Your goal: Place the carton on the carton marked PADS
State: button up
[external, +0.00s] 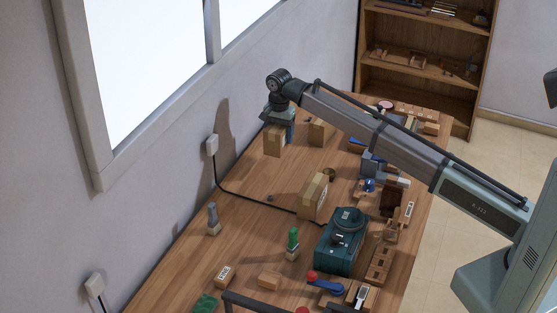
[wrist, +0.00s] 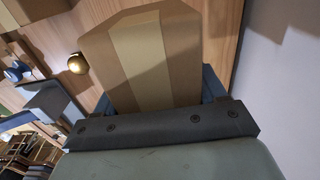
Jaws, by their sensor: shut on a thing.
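My gripper (external: 277,127) is at the far left of the table, near the wall, pointing down. It is shut on a brown carton (external: 274,142), which hangs upright below it. In the wrist view the held carton (wrist: 150,58) fills the upper middle, with a pale tape strip down it, between the blue fingers. A taller taped carton (external: 313,196) with dark marks on its side stands at mid-table. Another carton (external: 318,131) stands just right of the held one. A small carton (external: 224,275) with a white label lies at the front. I cannot read PADS on any of them.
A teal machine (external: 340,241) stands right of the taller carton. A green-topped item (external: 293,240) and a grey-topped item (external: 213,218) stand nearby. A black cable (external: 250,197) crosses the table from a wall socket. Bare wood (external: 255,225) lies at centre left. A brass round object (wrist: 77,63) shows in the wrist view.

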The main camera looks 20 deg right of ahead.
jog(key=w+d+r+m, duration=0.1)
jog(key=w+d+r, duration=0.25)
jog(key=d, duration=0.35)
jog(key=w+d+r+m, duration=0.1)
jog(key=w+d+r, duration=0.2)
jog(key=w+d, duration=0.35)
jog(key=w+d+r+m, duration=0.1)
jog(key=w+d+r, duration=0.15)
jog(key=d, duration=0.65)
jog(key=shift+s+a+f+n, duration=0.15)
jog(key=shift+f+n, duration=0.3)
jog(key=shift+f, duration=1.1)
jog(key=shift+s+d+f+n, duration=0.1)
jog(key=shift+f+n, duration=0.4)
jog(key=shift+f, duration=1)
jog(key=shift+s+a+f+n, duration=0.15)
jog(key=shift+f+n, duration=0.3)
jog(key=shift+f, duration=1.1)
jog(key=shift+d, duration=0.1)
jog(key=o, duration=1.2)
jog(key=shift+f, duration=0.15)
notch_tip(320, 180, up, 12)
jog(key=shift+r, duration=0.2)
